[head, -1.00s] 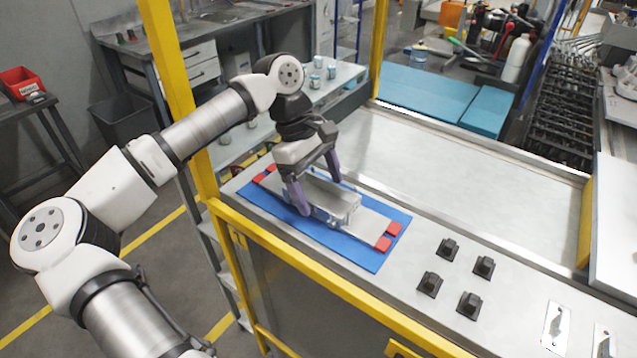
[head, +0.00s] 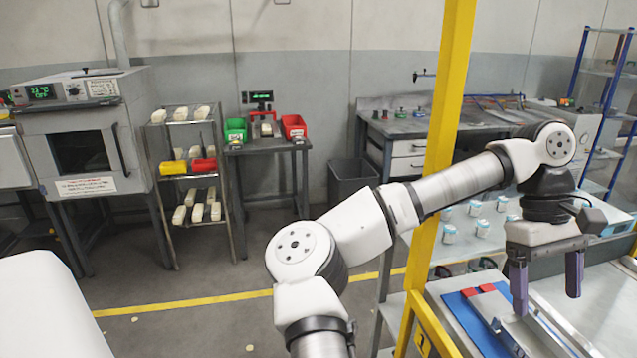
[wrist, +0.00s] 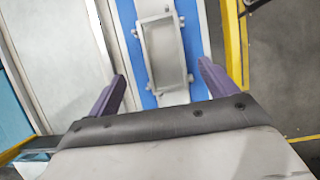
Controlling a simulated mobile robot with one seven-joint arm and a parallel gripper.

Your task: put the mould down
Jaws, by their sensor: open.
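The mould (wrist: 165,55) is a grey metal open-topped box with small lugs along its sides. It rests on a metal plate over the blue mat (wrist: 208,85) on the bench. In the head view only part of the mould (head: 545,335) shows at the lower right edge, beside red blocks on the blue mat (head: 462,312). My gripper (head: 546,300) is open, its two purple fingers apart and empty above the mould. In the wrist view my gripper (wrist: 160,85) has one finger on each side of the mould, with gaps between.
A yellow post (head: 440,140) stands close beside my arm. Jars (head: 475,208) stand on a shelf behind. An oven (head: 85,140), a rack of pale pieces (head: 190,160) and a small table with red and green bins (head: 265,145) line the wall. Floor between is open.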

